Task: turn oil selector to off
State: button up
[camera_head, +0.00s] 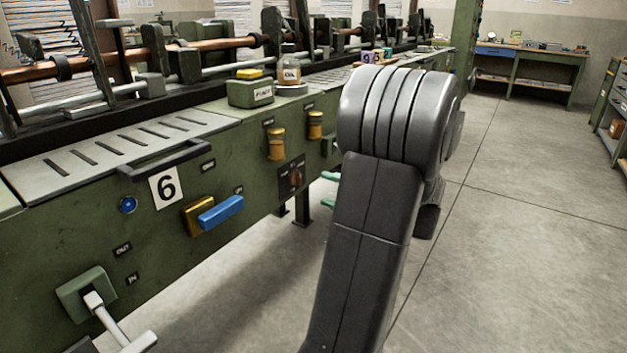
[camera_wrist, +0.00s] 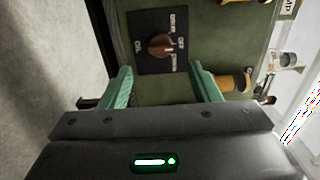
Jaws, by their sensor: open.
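The oil selector is a brown rotary knob (camera_head: 294,178) on a black square plate on the green machine's front. In the head view the green fingertips (camera_head: 329,190) show right of the selector, and my arm hides the rest.
Amber cylinders (camera_head: 276,144) stick out above the selector; one (camera_wrist: 235,83) is close beside the right finger. A blue handle (camera_head: 220,212) and a grey lever (camera_head: 120,322) project from the panel at left. A jar (camera_head: 290,72) stands on top. Open floor lies at right.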

aim_at(300, 180)
jog(key=p+v, duration=0.1)
jog(key=v, duration=0.4)
jog(key=shift+s+d, duration=0.15)
jog(key=shift+d, duration=0.1)
jog(key=shift+a, duration=0.1)
jog(key=b+x, duration=0.3)
jog(key=x, duration=0.9)
jog(key=shift+w+a, duration=0.25)
jog(key=shift+a, duration=0.05)
jog(key=shift+w+a+r, duration=0.1)
jog(key=shift+w+a, duration=0.25)
jog(key=shift+a, duration=0.05)
jog(key=shift+d, duration=0.1)
